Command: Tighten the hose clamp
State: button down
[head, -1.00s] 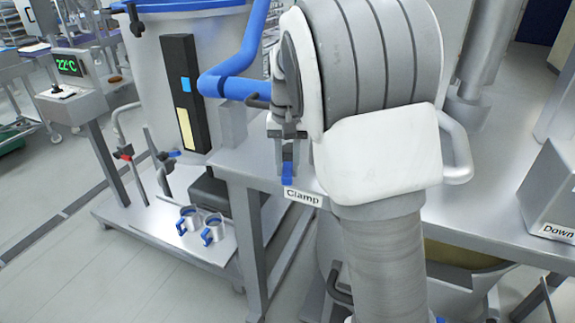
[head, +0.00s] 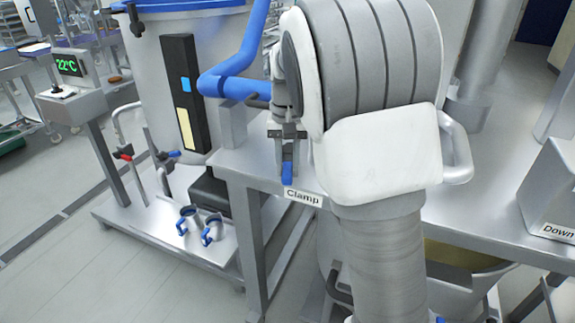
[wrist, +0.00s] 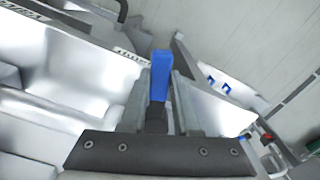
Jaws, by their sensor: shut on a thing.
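The clamp's blue handle (head: 287,174) sticks out just above the "Clamp" label (head: 303,198) at the table's front edge. My gripper (head: 288,160) is shut on this handle, beneath my large white and grey arm. In the wrist view, the blue handle (wrist: 161,72) stands between the two grey fingers of my gripper (wrist: 160,88), with a dark part at its base. The clamp's band and the hose it goes around are hidden or cannot be made out.
A thick blue pipe (head: 235,82) runs behind my gripper from a tank (head: 160,70). Two small rings with blue levers (head: 212,230) are on the low platform (head: 165,232). A grey "Down" box (head: 552,190) stands at the right.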

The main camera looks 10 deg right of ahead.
jog(key=shift+d, duration=0.1)
jog(key=d+n, duration=0.2)
jog(key=d+n+p, duration=0.1)
jog(key=n, duration=0.2)
jog(key=shift+d+r, duration=0.1)
jog(key=shift+d, duration=0.3)
jog(key=d+n, duration=0.1)
jog(key=n, duration=0.1)
jog(key=shift+w+d+n+p, duration=0.2)
jog(key=shift+d+n+p, duration=0.1)
jog(key=shift+d+p, duration=0.1)
jog(key=shift+w+d+n+p, duration=0.35)
jog(key=shift+d+n, duration=0.15)
jog(key=shift+n, duration=0.35)
jog(key=shift+w+d+n+p, duration=0.25)
jog(key=shift+d+n, duration=0.2)
jog(key=shift+n, duration=0.4)
jog(key=c, duration=0.6)
grip_release()
jog(key=shift+c, duration=0.2)
